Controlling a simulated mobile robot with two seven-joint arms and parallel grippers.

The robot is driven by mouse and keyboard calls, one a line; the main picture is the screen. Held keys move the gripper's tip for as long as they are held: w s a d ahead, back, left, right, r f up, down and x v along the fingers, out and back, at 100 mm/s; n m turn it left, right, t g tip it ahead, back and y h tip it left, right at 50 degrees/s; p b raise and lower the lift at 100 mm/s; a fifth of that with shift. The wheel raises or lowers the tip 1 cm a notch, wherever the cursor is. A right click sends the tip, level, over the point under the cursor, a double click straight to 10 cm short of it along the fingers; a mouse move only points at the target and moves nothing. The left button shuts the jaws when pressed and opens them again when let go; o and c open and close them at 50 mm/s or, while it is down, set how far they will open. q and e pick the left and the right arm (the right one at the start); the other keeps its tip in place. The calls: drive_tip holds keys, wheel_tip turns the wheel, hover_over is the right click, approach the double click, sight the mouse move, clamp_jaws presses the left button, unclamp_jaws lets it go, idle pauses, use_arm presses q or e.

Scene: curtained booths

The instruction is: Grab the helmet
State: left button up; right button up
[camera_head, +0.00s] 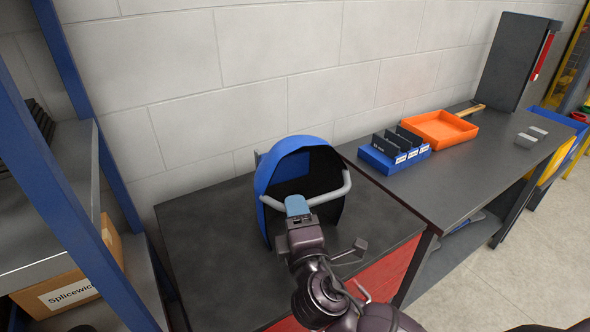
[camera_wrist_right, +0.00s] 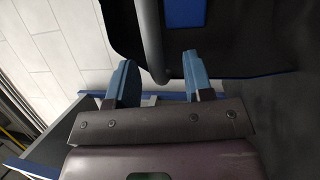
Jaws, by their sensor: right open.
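The helmet (camera_head: 268,178) is blue outside and black inside, with a grey curved bar (camera_head: 332,194) across its open side. It stands on the dark top of a cabinet (camera_head: 215,240), against the wall. My right gripper (camera_head: 297,205) is at the bar, in front of the helmet's opening. In the right wrist view the two blue fingers (camera_wrist_right: 160,82) are apart, and the grey bar (camera_wrist_right: 150,40) reaches down between them. I cannot tell whether a finger touches the bar. The helmet's dark inside (camera_wrist_right: 230,45) fills the upper right there. My left gripper is not in view.
A blue-framed shelf (camera_head: 75,160) with a cardboard box (camera_head: 70,280) stands at the left. On the workbench (camera_head: 450,175) to the right are a blue rack (camera_head: 393,155), an orange tray (camera_head: 438,128) and a hammer (camera_head: 472,109). The cabinet top left of the helmet is clear.

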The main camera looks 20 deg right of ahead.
drive_tip(key=shift+x, duration=1.7)
drive_tip(key=shift+a+r, duration=0.1)
drive_tip(key=shift+r, duration=0.05)
clamp_jaws()
